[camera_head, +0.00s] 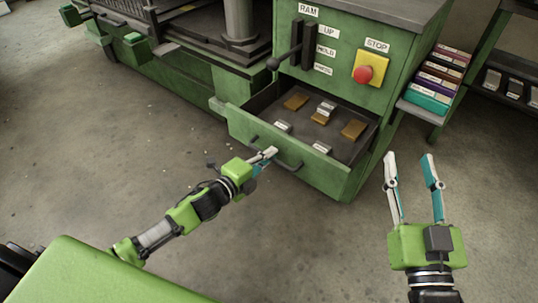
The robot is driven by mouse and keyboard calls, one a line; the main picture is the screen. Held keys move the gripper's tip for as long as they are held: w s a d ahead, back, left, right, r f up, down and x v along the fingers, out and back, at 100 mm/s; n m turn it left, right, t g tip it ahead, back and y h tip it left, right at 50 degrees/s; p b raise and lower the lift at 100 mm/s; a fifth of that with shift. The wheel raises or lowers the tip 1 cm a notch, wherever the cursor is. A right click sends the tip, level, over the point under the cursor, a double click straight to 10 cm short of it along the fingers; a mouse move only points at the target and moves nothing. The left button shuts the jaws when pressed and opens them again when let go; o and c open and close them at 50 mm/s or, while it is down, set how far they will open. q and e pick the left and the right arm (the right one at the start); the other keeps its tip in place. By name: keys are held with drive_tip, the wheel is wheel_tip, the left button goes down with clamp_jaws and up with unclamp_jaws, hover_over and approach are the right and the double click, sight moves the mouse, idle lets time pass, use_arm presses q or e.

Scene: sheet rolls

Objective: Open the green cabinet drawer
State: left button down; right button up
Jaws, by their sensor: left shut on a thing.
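The green cabinet (338,62) stands at the upper middle. Its drawer (318,175) is pulled well out, and its inside shows several brown and grey blocks. The dark drawer handle (290,165) is on the drawer's front face. My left gripper (268,155) is at the handle's left part, shut on it; the fingertips partly hide the grip. My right gripper (410,158) is open and empty, to the right of the drawer, with its fingers pointing up in the picture.
A lever (285,57) and a red stop button (363,74) are on the cabinet face above the drawer. A shelf with several coloured boxes (440,75) stands to the right. The concrete floor (110,130) is clear in front.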

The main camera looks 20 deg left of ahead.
use_arm(q)
drive_tip(key=c, duration=2.1)
unclamp_jaws()
drive_tip(key=shift+c, duration=0.2)
drive_tip(key=shift+s, duration=0.1)
drive_tip(key=v, duration=1.1)
drive_tip(key=shift+s, duration=0.4)
drive_tip(key=shift+a, duration=0.1)
